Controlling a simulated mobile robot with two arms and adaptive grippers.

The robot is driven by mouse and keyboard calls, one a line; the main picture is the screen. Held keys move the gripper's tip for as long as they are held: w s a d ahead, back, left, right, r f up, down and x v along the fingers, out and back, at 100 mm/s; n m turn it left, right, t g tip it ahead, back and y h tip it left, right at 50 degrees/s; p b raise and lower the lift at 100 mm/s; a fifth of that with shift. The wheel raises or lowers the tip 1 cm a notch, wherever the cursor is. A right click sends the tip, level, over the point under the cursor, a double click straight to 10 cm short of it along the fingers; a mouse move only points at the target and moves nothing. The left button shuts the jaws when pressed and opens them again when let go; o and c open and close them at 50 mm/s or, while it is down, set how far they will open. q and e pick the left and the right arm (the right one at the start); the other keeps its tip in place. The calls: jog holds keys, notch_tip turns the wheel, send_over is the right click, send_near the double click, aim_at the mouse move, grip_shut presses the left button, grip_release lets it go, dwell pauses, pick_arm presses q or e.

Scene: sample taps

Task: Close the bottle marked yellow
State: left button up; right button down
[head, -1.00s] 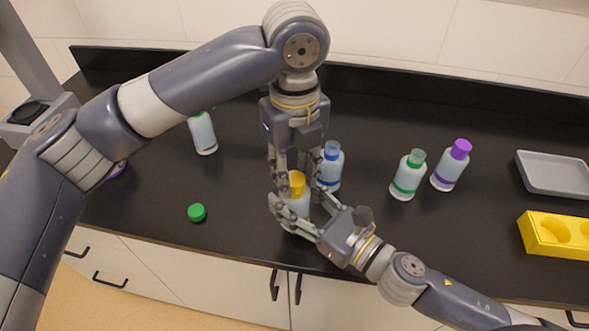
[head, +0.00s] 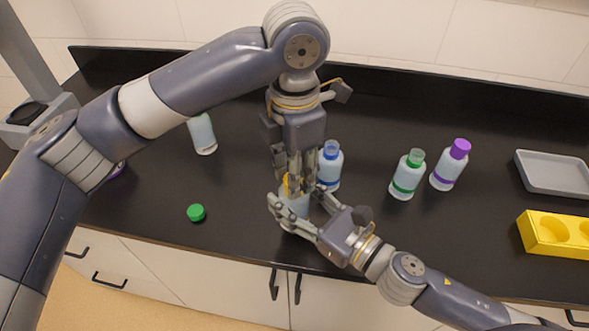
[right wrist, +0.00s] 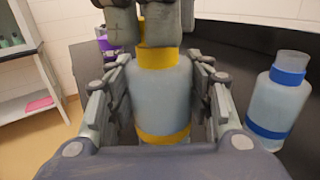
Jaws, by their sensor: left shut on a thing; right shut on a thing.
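The bottle marked yellow (right wrist: 162,95) stands upright on the black counter, with a yellow band low on its body and yellow at its neck. It also shows in the head view (head: 291,208), largely covered by my grippers. My right gripper (head: 297,212) is shut around its body from the right front. My left gripper (head: 294,187) points straight down over the bottle and is shut on the yellow cap (right wrist: 160,32) at its top. The left fingers hide much of the cap, so I cannot tell how far down it sits.
A blue-marked bottle (head: 330,166) stands close behind and right. Green-marked (head: 407,175) and purple-marked (head: 450,166) bottles stand farther right, near a grey tray (head: 552,173) and yellow rack (head: 540,237). A loose green cap (head: 196,212) and another bottle (head: 202,134) are left.

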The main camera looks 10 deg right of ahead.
pick_arm(q)
jog(key=shift+m, duration=0.8)
jog(key=o, duration=0.7)
jog(key=shift+c, duration=0.2)
jog(key=shift+r, duration=2.3)
jog(key=shift+c, duration=0.2)
